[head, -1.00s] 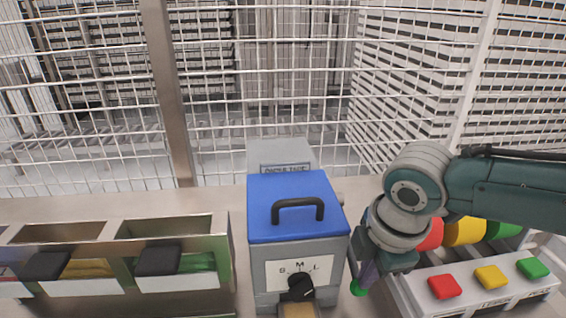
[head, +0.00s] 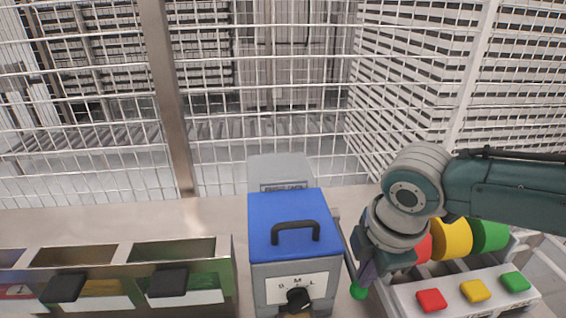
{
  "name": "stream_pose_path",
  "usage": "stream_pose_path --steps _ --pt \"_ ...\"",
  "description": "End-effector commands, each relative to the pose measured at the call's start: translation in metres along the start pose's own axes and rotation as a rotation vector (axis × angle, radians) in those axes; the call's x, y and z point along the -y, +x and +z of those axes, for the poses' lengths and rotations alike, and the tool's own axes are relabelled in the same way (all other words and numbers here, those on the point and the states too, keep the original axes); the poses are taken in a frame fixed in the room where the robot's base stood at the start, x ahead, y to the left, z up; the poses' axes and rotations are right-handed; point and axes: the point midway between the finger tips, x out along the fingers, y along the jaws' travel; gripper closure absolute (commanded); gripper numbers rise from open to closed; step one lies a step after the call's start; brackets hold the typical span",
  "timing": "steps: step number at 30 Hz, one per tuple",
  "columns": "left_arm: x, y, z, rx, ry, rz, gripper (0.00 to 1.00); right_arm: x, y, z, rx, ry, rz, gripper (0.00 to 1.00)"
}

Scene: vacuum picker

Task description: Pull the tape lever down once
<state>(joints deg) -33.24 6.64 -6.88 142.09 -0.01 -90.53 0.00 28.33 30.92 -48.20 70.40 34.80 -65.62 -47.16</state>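The tape machine (head: 290,228) is a grey box with a blue lid, a black handle on top and a black size dial (head: 299,299) on its front. Its tape lever (head: 349,270) is a thin dark rod on the right side, slanting down to a green ball knob (head: 358,291). My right gripper (head: 367,276) points down beside the lever, its fingers close to the knob. I cannot tell whether they touch it, and the wrist hides whether they are open or shut. My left gripper is out of view.
Open bins (head: 172,252) with black pads stand at the left. At the right is a panel with a red button (head: 431,300), a yellow button (head: 475,291) and a green button (head: 515,282), below coloured rolls (head: 452,240). A wire mesh fence stands behind the table.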

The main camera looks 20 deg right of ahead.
Motion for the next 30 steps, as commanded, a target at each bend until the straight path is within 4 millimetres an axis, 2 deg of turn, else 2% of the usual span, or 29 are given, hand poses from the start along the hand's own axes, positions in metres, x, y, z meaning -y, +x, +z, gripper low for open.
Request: stream_pose_path --steps 1,3,12,16,30 --pt "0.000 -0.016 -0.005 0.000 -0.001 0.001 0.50 -0.003 -0.015 0.000 0.001 0.000 0.001 1.00" --pt "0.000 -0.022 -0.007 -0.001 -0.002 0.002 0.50 -0.004 -0.021 0.000 0.001 0.000 0.000 1.00" --pt "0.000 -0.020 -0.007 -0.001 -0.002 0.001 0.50 -0.003 -0.018 0.000 0.001 0.000 0.000 1.00" --pt "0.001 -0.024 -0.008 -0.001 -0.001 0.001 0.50 -0.006 -0.024 0.000 0.000 0.000 0.001 1.00" --pt "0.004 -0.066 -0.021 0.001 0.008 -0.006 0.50 -0.043 -0.084 -0.001 -0.001 0.001 0.002 1.00"
